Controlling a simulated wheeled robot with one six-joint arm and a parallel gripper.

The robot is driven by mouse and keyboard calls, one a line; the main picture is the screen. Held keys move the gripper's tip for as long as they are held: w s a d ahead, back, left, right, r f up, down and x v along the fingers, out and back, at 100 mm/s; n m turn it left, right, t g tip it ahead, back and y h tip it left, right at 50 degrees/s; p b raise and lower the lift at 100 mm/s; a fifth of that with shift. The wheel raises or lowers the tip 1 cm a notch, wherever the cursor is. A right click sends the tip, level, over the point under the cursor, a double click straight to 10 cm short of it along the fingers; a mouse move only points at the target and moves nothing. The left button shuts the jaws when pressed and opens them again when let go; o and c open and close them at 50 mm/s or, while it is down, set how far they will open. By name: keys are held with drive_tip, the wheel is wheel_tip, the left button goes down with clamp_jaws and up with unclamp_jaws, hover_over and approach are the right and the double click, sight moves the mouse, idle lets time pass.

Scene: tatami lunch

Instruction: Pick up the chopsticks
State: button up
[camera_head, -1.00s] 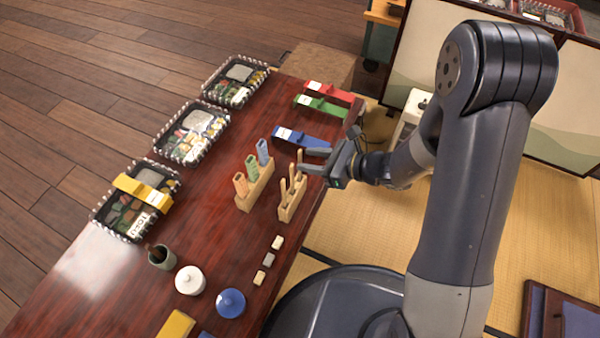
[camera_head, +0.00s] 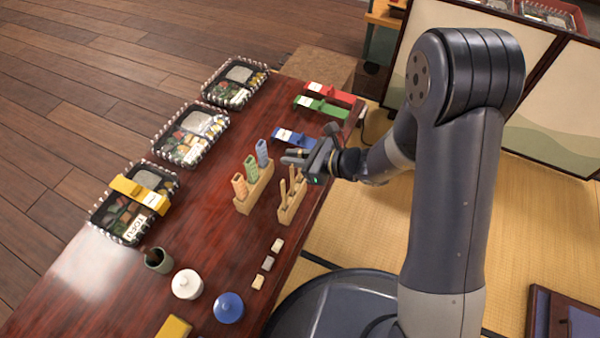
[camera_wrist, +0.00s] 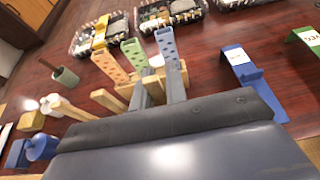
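The light wooden chopsticks (camera_head: 283,188) stand upright in a small wooden holder (camera_head: 287,214) near the table's right edge. In the wrist view, chopsticks (camera_wrist: 62,107) rise toward the camera left of my gripper (camera_wrist: 161,85). My gripper also shows in the head view (camera_head: 290,157), just above and behind the holder, pointing left over the table. Its two fingers are apart, and I see nothing clearly held between them. The farthest chopsticks are close to the fingers and partly hidden, so I cannot tell whether they stand between them.
A wooden rack (camera_head: 252,192) with orange, green and blue patterned sleeves stands left of the holder. Blue (camera_head: 290,139), green (camera_head: 320,108) and red (camera_head: 330,92) bands lie behind. Bento trays (camera_head: 190,135) line the left edge. Small blocks (camera_head: 268,264) and lidded pots (camera_head: 187,283) are in front.

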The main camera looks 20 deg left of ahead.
clamp_jaws()
wheel_tip(320, 180, up, 18)
drive_tip(key=p, duration=1.1)
drive_tip(key=shift+r, duration=0.25)
idle(0.3)
